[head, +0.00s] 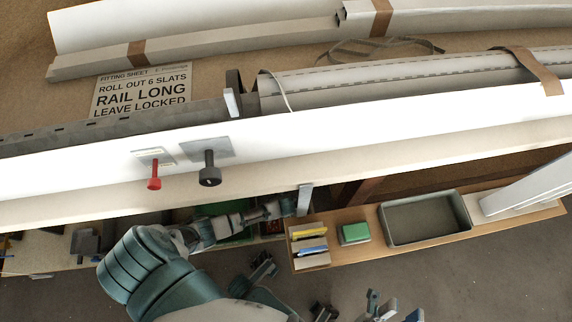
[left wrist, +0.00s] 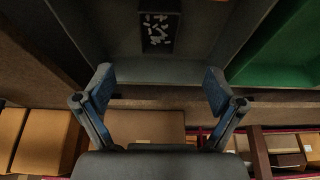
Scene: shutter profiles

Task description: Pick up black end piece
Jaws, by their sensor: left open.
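I cannot pick out a black end piece with certainty. In the left wrist view a small black box (left wrist: 160,28) with white bits stands in a grey bin (left wrist: 125,72). My left gripper (left wrist: 158,92) is open and empty in front of that bin, its fingers wide apart. In the head view the left arm reaches under the white profile, and its gripper is not clear. My right gripper (head: 394,306) is at the bottom edge, partly cut off, its fingers apart and nothing seen between them.
The long white profile (head: 330,140) crosses the bench, with a red knob (head: 153,177) and a black knob (head: 209,170). A fitting sheet (head: 140,92) lies behind. A shelf holds a grey tray (head: 466,214) and a green block (head: 354,233). A green bin (left wrist: 285,50) is beside the grey bin.

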